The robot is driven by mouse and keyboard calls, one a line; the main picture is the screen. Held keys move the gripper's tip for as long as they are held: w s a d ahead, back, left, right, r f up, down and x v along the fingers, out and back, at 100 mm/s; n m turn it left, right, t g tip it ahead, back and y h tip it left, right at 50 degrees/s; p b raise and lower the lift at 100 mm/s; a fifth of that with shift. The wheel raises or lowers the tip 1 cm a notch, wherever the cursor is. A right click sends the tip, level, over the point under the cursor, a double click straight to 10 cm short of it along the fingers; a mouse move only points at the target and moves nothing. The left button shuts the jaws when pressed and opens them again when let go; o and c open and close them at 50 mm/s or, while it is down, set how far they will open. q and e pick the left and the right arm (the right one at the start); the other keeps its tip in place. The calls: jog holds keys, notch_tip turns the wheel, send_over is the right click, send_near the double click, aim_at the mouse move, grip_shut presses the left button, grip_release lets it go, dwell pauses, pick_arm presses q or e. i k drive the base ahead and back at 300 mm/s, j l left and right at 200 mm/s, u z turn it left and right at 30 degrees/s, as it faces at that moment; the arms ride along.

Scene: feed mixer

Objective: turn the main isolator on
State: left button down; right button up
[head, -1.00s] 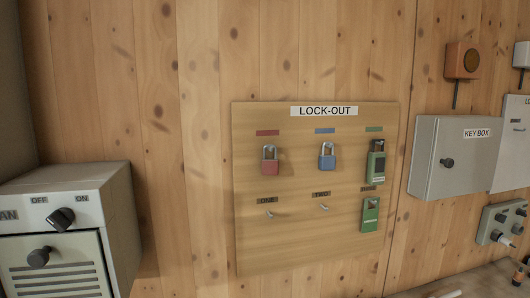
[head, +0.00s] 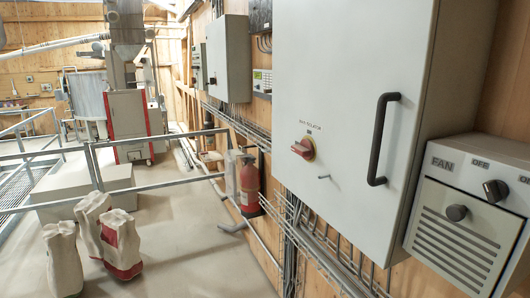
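The main isolator (head: 303,149) is a red rotary handle on a yellowish plate, on the front of a large light grey cabinet (head: 340,60). A long black door handle (head: 379,138) is on the cabinet's right side. Neither of my grippers shows in the head view.
A fan box (head: 467,210) with two black knobs hangs at the right. A red fire extinguisher (head: 249,187) stands by the wall left of the isolator. Several feed sacks (head: 63,262) stand on the floor at lower left. Railings (head: 160,138) cross the left. Floor in the middle is clear.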

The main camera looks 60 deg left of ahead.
aim_at(306, 150)
jog(key=u, duration=1.7)
jog(key=i+j+z, duration=0.1)
jog(key=z, duration=0.3)
jog(key=j+z, duration=0.2)
jog(key=z, duration=0.2)
jog(key=i+j+z, duration=0.1)
jog(key=z, duration=0.3)
jog(key=i+j+z, duration=0.1)
jog(key=j+z, duration=0.2)
jog(key=j, duration=0.25)
jog(key=j+z, duration=0.25)
jog(key=j, duration=0.25)
jog(key=j+z, duration=0.15)
jog(key=j, duration=0.95)
